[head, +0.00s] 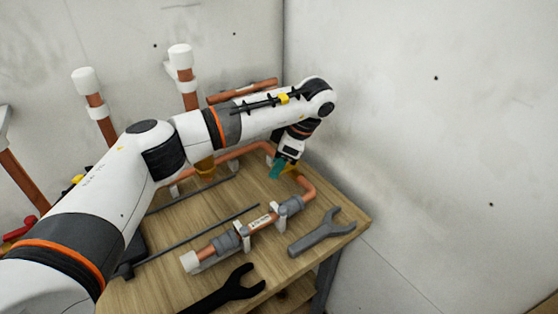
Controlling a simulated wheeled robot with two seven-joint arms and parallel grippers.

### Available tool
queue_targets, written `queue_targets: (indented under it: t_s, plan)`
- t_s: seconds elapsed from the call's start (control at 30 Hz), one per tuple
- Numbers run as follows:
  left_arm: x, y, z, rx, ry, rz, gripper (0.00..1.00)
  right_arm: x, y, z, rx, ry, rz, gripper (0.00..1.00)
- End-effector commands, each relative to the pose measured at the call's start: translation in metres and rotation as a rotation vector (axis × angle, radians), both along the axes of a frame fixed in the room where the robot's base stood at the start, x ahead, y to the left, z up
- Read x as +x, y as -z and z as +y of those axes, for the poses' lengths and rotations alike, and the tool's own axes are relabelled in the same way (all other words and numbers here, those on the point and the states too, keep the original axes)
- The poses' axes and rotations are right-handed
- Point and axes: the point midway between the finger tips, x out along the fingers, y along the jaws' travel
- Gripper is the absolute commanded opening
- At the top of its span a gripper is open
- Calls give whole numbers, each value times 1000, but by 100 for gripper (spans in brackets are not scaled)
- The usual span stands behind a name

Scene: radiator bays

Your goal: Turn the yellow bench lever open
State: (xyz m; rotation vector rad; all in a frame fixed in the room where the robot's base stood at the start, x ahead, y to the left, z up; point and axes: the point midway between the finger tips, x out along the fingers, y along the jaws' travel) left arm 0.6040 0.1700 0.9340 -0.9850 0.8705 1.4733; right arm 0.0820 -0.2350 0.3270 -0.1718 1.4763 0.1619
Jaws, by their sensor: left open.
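My left gripper (279,168) reaches down from its arm to the copper pipe run on the wooden bench (215,205). Its teal fingers are open, close beside a small yellow piece (293,169) on the pipe near the back right bend. This looks like the yellow lever, mostly hidden behind the gripper, so its angle and any contact cannot be told. My right gripper is not in view.
A grey wrench (322,233) and a black wrench (234,290) lie on the bench. The copper pipe (262,223) with grey fittings and a white end cap runs along its front. Capped upright pipes (184,75) stand behind. White walls close in the back and right.

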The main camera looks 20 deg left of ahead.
Motion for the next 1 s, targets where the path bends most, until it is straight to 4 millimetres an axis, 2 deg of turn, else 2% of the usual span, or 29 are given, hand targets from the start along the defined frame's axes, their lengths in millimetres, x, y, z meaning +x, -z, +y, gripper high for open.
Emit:
queue_targets:
  t_s: [0.2, 0.47, 0.73, 1.0]
  plan:
    - [0, 0, 0, 0, 0, 0, 42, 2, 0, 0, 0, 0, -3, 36]
    - [0, 0, 0, 0, 0, 1, 0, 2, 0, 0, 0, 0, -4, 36]
    - [-1, 0, -1, 0, -25, 1, 0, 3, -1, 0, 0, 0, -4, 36]
    - [-4, -1, -8, 1, -169, 1, 0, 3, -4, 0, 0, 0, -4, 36]
